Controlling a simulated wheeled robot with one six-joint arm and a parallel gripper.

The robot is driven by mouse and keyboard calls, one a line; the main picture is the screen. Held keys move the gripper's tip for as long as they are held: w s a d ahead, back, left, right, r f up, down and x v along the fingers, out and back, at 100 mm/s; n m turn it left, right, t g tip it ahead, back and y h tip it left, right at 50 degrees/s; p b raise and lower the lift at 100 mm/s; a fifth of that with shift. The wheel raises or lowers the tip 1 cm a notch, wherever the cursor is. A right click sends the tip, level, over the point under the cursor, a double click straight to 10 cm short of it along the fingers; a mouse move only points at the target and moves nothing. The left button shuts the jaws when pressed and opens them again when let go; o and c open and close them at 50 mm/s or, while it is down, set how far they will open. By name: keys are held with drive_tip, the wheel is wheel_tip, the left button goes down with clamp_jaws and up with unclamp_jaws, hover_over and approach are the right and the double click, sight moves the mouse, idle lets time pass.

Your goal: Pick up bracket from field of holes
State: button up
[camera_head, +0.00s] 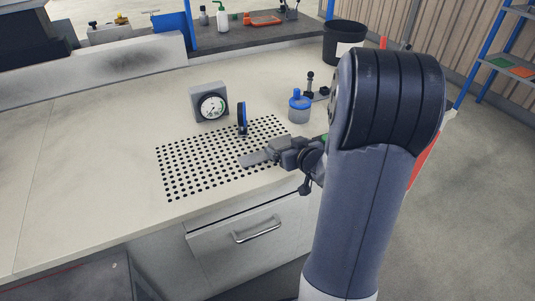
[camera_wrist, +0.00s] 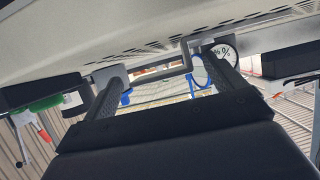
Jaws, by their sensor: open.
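In the wrist view, a thin grey angled bracket (camera_wrist: 160,77) shows between and beyond the two fingers of my gripper (camera_wrist: 158,66). The fingers are apart, and no contact with the bracket can be made out. In the head view, my gripper (camera_head: 262,157) is low over the right front part of the field of holes (camera_head: 205,168), reaching in from the right. A light grey flat piece shows at its end; I cannot tell there whether it is a fingertip or the bracket. The bracket's foot in the holes is not clear.
A dial gauge (camera_head: 210,106) stands behind the holes. An upright dark disc with a blue edge (camera_head: 242,119) stands close behind my gripper. A blue-lidded jar (camera_head: 299,107) and a small black stand (camera_head: 312,87) are to the right. The bench's left side (camera_head: 80,140) is clear.

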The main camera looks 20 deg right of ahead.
drive_tip(key=shift+w+f, duration=0.25)
drive_tip(key=shift+w, duration=0.45)
drive_tip(key=shift+c, duration=0.3)
drive_tip(key=c, duration=1.3)
